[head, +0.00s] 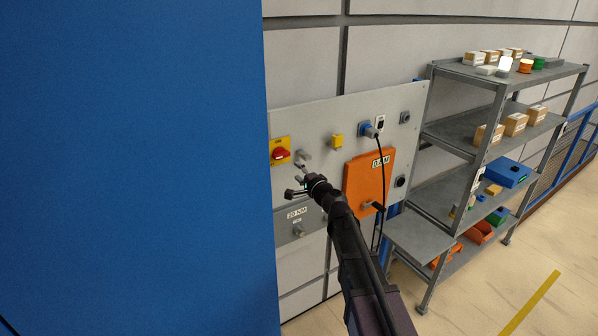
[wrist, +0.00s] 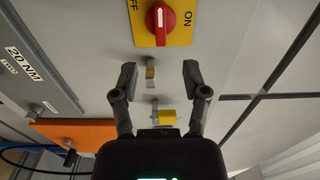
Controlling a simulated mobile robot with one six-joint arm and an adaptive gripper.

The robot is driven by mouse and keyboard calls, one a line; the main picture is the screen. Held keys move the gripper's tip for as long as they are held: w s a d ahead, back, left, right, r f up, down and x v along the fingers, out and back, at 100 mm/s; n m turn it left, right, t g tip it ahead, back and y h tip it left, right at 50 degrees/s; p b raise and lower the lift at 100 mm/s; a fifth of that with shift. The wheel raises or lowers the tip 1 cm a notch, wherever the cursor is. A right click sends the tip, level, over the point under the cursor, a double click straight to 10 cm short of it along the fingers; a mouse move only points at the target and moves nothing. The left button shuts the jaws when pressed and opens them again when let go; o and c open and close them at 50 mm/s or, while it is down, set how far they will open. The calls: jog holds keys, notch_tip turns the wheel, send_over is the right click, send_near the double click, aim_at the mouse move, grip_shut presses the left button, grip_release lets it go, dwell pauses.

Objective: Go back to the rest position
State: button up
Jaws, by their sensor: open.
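My gripper (head: 300,184) is at the end of my arm, in front of a grey wall panel (head: 311,119). In the wrist view my gripper (wrist: 158,78) is open, its fingers apart with nothing held between them. A red rotary switch (wrist: 160,18) on a yellow plate marked ON and OFF lies just beyond the fingertips. The switch also shows in the head view (head: 280,153), up and left of my gripper. A small metal piece (wrist: 150,72) on the panel shows between the fingers; I cannot tell whether anything touches it.
The panel also bears an orange cover (head: 362,184), a grey "20 NM" box (head: 285,228), a yellow block (head: 337,141) and a blue plug (head: 368,130) with a hanging black cable. A blue surface (head: 130,160) fills the left. A loaded grey shelf (head: 450,133) stands right; the floor before it is clear.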

jog(key=s+d+f+n+g+h+b, duration=0.1)
jog(key=s+d+f+n+g+b, duration=0.3)
jog(key=s+f, duration=0.5)
jog(key=s+d+f+n+g+h+b, duration=0.1)
jog(key=s+d+f+n+g+b, duration=0.15)
jog(key=s+f+n+g, duration=0.5)
jog(key=s+d+f+g+h+b, duration=0.3)
jog(key=s+d+f+h+b, duration=0.2)
jog(key=s+d+f, duration=0.9)
jog(key=h, duration=0.3)
jog(key=shift+s+d, duration=0.15)
jog(key=shift+s, duration=0.15)
